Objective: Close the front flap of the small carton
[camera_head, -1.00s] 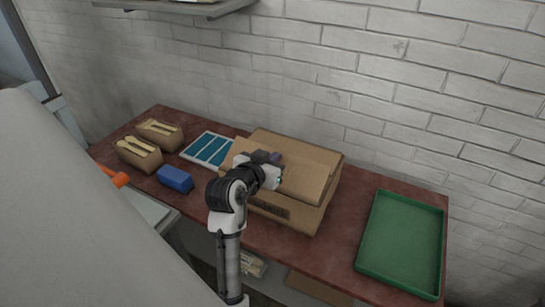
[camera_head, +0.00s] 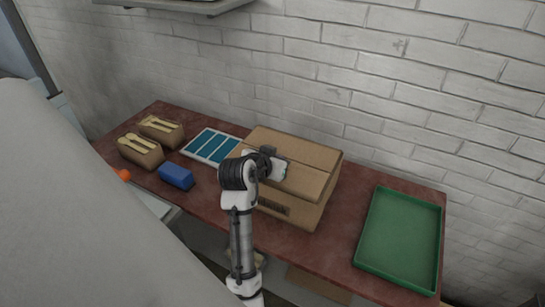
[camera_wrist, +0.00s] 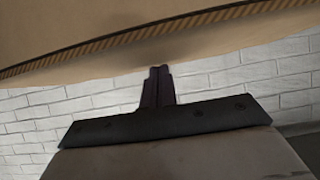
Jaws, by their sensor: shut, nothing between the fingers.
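The small brown carton (camera_head: 312,212) stands on the red table with a dark printed label on its front face. Its back flap (camera_head: 300,145) lies over the rear of the top. Its front flap (camera_head: 308,181) lies folded inward over the front of the top, close to level; whether it is fully flat I cannot tell. My gripper (camera_head: 273,157) is shut and empty over the left part of the top, partly hidden by my wrist. In the wrist view my fingertips (camera_wrist: 159,70) are together, close to a cardboard panel (camera_wrist: 150,45) with a corrugated edge; contact is unclear.
A green tray (camera_head: 358,255) lies to the right, with bare table between it and the carton. To the left are a blue block (camera_head: 176,177), a blue-and-white panel (camera_head: 211,146) and two boxes of wooden cutlery (camera_head: 140,152). A white brick wall (camera_head: 400,110) stands behind.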

